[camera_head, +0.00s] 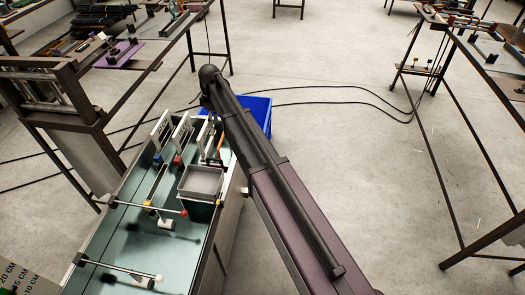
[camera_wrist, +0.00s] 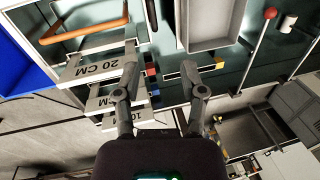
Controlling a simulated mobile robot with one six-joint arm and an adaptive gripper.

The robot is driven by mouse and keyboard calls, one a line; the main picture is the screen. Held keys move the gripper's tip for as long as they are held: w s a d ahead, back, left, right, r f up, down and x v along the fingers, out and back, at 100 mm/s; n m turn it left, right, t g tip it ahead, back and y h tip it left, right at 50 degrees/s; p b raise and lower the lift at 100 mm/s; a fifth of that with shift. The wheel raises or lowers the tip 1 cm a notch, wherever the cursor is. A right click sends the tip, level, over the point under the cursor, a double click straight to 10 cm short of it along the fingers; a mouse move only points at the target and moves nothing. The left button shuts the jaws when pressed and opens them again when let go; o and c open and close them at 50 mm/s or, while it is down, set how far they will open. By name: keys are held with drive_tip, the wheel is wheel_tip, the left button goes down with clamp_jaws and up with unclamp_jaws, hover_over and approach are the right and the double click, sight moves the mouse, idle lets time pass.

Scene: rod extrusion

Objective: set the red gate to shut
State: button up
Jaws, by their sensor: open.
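The gate with the red block (camera_head: 178,160) is the middle one of three white plates in the head view; its plate (camera_head: 182,131) stands tilted above the teal bench. In the wrist view its small red block (camera_wrist: 151,72) shows between my fingers, next to a blue block (camera_wrist: 152,95). I cannot tell whether the gate is shut. My gripper (camera_wrist: 161,68) is open and empty above the gates, its left finger overlapping the plates.
A grey tray (camera_head: 203,180) stands right beside the gates. A rod with a red ball (camera_head: 184,213) and one with a white ball (camera_head: 159,278) lie across the bench. A blue bin (camera_head: 262,112) is behind my arm. Open floor lies to the right.

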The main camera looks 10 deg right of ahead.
drive_tip(key=s+d+f+m+t, duration=0.1)
drive_tip(key=s+d+m, duration=0.8)
drive_tip(key=s+d, duration=0.7)
drive_tip(key=shift+s+f+m+h+b, duration=0.15)
drive_tip(key=shift+s+m+h+b, duration=0.25)
drive_tip(key=shift+s, duration=1.15)
drive_tip(key=s+d+m+t, duration=0.1)
drive_tip(key=s+d+m, duration=0.2)
drive_tip(key=s, duration=0.5)
drive_tip(key=shift+d, duration=0.5)
